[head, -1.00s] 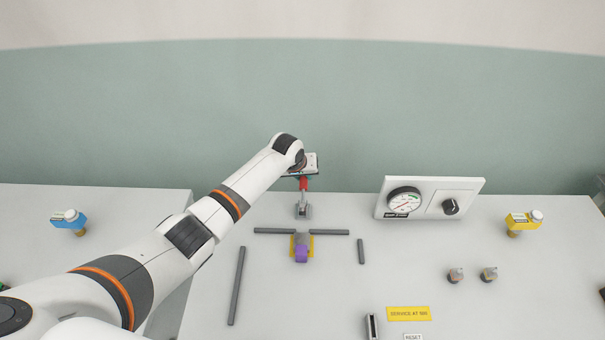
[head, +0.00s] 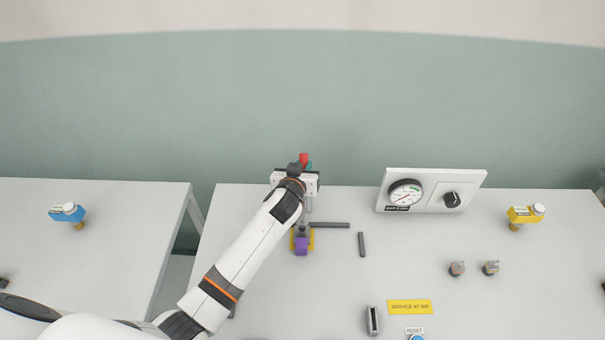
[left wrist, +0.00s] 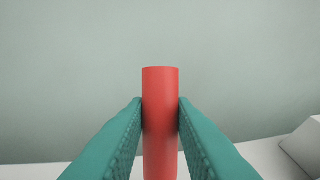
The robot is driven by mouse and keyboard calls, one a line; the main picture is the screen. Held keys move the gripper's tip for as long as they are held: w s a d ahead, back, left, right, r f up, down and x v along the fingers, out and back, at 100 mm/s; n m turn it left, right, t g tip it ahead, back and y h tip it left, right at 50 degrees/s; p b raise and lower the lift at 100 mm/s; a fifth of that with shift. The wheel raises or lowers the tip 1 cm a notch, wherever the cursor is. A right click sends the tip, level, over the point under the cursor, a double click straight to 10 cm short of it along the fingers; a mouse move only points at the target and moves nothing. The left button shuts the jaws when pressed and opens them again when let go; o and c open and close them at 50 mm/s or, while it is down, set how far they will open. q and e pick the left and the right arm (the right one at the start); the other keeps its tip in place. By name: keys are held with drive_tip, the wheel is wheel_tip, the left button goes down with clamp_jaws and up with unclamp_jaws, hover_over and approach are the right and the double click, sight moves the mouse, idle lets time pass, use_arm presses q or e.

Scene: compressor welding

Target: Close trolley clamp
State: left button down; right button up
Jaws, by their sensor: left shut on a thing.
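The trolley clamp has a red handle (head: 304,158) standing up at the back of the table, and it also fills the middle of the left wrist view (left wrist: 160,120). My left gripper (left wrist: 160,115) is shut on the red handle, one teal finger on each side. In the head view my left gripper (head: 307,167) and wrist hide much of the clamp. Below it, a purple block (head: 302,246) sits on a yellow plate (head: 311,240) in front of the clamp. My right gripper is not in view.
A white panel with a gauge (head: 406,193) and a black knob (head: 451,200) stands to the right. Dark bars (head: 361,244) lie around the yellow plate. A gap separates the two tables.

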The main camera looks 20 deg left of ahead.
use_arm(q)
drive_tip(key=shift+s+d+r+t+b, duration=0.2)
drive_tip(key=shift+s+t+b, duration=0.35)
drive_tip(key=shift+t+b, duration=0.55)
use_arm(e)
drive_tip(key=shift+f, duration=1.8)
use_arm(q)
drive_tip(key=c, duration=1.2)
unclamp_jaws()
drive_tip(key=shift+c, duration=0.2)
drive_tip(key=shift+s, duration=0.55)
drive_tip(key=s+d+r+b, duration=0.1)
drive_tip(key=s+r+b, duration=0.1)
drive_tip(key=s, duration=0.8)
drive_tip(key=shift+s+r, duration=0.2)
drive_tip(key=shift+s, duration=0.2)
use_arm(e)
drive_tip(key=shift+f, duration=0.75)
